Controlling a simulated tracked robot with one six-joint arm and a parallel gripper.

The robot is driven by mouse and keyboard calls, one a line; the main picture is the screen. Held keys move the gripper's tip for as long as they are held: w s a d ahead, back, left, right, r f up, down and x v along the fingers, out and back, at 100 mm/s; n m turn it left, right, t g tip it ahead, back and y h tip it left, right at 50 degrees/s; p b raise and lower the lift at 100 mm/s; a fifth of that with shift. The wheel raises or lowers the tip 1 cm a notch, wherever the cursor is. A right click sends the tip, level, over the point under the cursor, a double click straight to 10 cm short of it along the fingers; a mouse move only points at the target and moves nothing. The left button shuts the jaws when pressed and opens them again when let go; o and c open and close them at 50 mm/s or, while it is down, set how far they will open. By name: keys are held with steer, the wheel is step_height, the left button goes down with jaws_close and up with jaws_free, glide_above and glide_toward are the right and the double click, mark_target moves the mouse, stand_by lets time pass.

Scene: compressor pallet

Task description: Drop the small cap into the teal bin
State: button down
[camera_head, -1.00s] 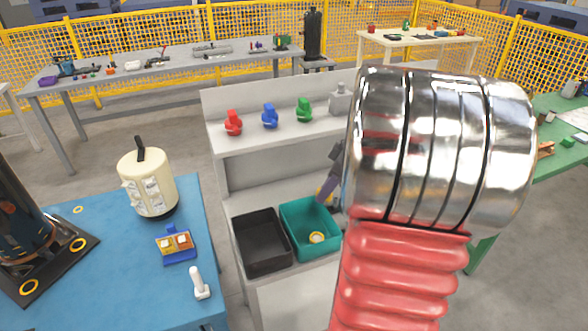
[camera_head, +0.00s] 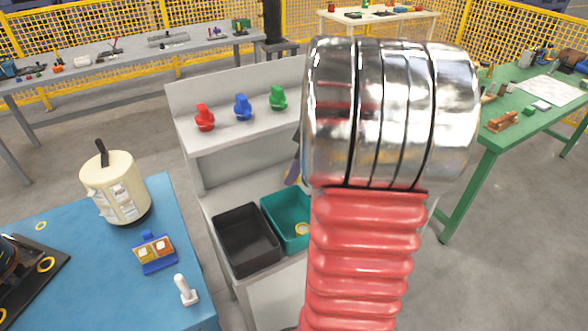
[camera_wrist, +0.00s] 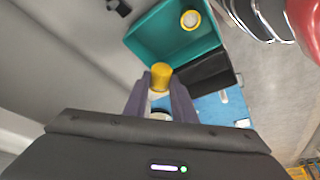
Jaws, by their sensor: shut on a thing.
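My gripper (camera_wrist: 160,95) is shut on a small yellow cap (camera_wrist: 161,74) at its fingertips in the wrist view. The teal bin (camera_wrist: 150,38) lies just beyond the held cap in that view; whether the cap is over it I cannot tell. A yellow ring-shaped piece with a pale centre (camera_wrist: 190,19) rests inside the bin. In the head view the teal bin (camera_head: 282,222) stands on the grey bench's lower shelf, partly hidden by my arm. Only a purple bit of my gripper (camera_head: 293,171) shows there, above the bin; the held cap is hidden.
A black bin (camera_head: 237,242) adjoins the teal bin on its left. Red (camera_head: 204,118), blue (camera_head: 242,107) and green (camera_head: 278,97) valve-like pieces stand on the upper shelf. A blue table (camera_head: 75,295) with a cream canister (camera_head: 113,188) is at left, a green table (camera_head: 540,115) at right.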

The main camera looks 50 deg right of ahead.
steer(key=shift+f, duration=2.6)
steer(key=c, duration=1.4)
jaws_free()
steer(key=v, duration=1.3)
steer(key=shift+r, duration=0.35)
steer(key=shift+s+d, duration=0.15)
